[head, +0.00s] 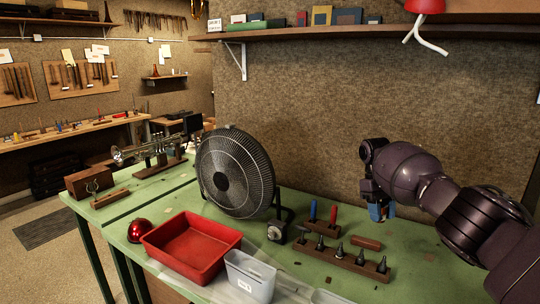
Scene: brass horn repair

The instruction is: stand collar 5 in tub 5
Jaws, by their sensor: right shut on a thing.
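My right gripper (379,211) points down above the green bench at the right, with blue showing at its fingertips. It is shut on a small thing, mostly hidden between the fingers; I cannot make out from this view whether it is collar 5. A pale grey open tub (262,271) with a white label stands at the bench's front, left of the gripper and well apart from it. The label is too small to read surely. The rim of another pale tub (325,297) is cut off by the bottom edge. My left gripper is not in view.
A wooden rack with several dark cones (343,261) and two screwdrivers (323,211) stand between tub and gripper. A shelf (380,28) runs above.

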